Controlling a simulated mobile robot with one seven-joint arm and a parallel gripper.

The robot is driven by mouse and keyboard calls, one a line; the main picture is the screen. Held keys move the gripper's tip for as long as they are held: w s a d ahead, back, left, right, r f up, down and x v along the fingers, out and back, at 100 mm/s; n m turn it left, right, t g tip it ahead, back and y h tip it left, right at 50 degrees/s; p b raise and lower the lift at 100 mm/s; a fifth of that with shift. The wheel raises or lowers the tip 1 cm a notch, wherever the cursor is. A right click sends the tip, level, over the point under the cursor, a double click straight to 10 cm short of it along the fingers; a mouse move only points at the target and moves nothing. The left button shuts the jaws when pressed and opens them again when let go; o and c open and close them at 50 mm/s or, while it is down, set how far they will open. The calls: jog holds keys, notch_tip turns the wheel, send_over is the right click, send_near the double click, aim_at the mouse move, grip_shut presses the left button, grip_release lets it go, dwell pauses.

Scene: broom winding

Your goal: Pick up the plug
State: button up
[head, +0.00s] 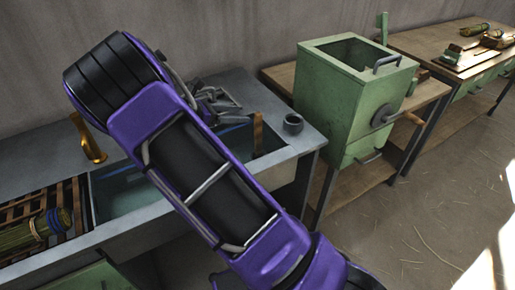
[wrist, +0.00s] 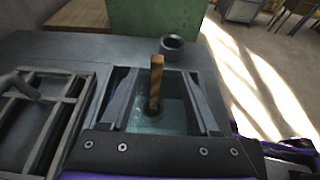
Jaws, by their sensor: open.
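A short dark round piece with a hollow top, which looks like the plug (head: 293,123), stands on the grey counter right of the sink basin. It also shows in the wrist view (wrist: 172,43), beyond my fingers. My gripper (wrist: 160,82) is open, its two dark fingers apart over the basin. In the head view my gripper (head: 218,104) is partly hidden behind my purple arm. An upright wooden piece (wrist: 156,82) shows between the fingers in the wrist view; I cannot tell whether it lies between them or beyond. The fingers are apart from the plug.
The sink basin (head: 125,192) holds bluish water. A wooden rack (head: 62,190) with a green bundle lies at the left. A green metal box (head: 335,92) with a crank stands on a bench right of the sink.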

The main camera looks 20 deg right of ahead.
aim_at(256, 115)
jog(key=x, duration=0.6)
jog(key=shift+w+d+f+b, duration=0.1)
jog(key=shift+d+f+b, duration=0.15)
jog(key=shift+b, duration=0.1)
jog(key=shift+f+b+x, duration=0.2)
jog(key=shift+b+x, duration=0.05)
jog(key=shift+x, duration=1.1)
jog(key=shift+f+b+x, duration=0.2)
jog(key=shift+x, duration=1.15)
jog(key=shift+w+a, duration=0.15)
jog(key=shift+a, duration=0.05)
grip_shut()
jog(key=shift+r, duration=0.1)
